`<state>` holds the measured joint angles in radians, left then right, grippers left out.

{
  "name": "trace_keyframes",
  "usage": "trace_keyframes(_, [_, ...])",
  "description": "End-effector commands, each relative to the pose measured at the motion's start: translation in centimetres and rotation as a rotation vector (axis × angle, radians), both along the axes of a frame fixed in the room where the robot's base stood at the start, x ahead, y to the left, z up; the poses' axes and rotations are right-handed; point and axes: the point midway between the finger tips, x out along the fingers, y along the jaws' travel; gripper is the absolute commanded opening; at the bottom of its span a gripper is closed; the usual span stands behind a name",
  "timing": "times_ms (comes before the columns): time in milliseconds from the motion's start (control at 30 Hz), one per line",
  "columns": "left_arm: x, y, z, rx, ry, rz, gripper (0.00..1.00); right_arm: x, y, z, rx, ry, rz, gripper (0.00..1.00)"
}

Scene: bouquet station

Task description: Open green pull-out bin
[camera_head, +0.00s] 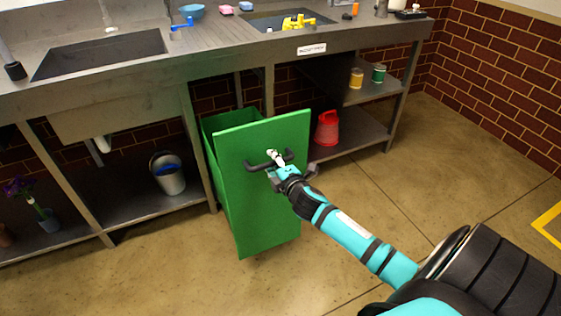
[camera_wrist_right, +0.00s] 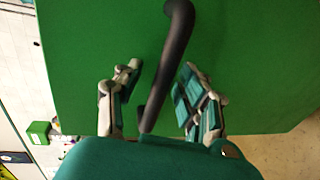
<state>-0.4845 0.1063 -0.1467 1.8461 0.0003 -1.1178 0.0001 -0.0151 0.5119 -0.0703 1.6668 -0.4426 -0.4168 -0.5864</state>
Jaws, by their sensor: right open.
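The green pull-out bin (camera_head: 260,185) stands under the counter, drawn forward, with its front out past the shelf uprights and a dark gap open at its top behind the front panel. Its dark bar handle (camera_head: 262,164) is on the upper front. My right gripper (camera_head: 275,160) is at the handle. In the right wrist view the handle (camera_wrist_right: 172,60) runs between the two open fingers (camera_wrist_right: 160,95), with space on both sides, and the green front panel (camera_wrist_right: 90,40) fills most of the view. My left gripper is not in view.
The counter (camera_head: 225,40) with sinks runs above the bin. A metal bucket (camera_head: 168,175) stands on the lower shelf to the left, and a red bucket (camera_head: 327,128) on the shelf to the right. The floor (camera_head: 400,185) in front is clear.

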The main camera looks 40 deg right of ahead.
Motion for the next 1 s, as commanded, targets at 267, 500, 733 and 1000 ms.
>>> trace_keyframes(267, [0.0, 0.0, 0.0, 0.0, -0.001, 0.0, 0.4, -5.4, 1.3, 1.0, 0.0, 0.003, 0.002, 0.4])
trace_keyframes(500, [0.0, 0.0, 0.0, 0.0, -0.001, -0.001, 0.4, -9.4, 2.2, 1.9, 0.0, 0.001, 0.001, 0.4])
trace_keyframes(733, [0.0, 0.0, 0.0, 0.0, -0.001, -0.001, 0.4, -10.6, 2.5, 2.3, 0.0, -0.001, -0.001, 0.4])
trace_keyframes(1000, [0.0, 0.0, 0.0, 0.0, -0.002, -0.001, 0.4, -10.6, 2.5, 2.3, -0.001, -0.001, -0.001, 0.4])
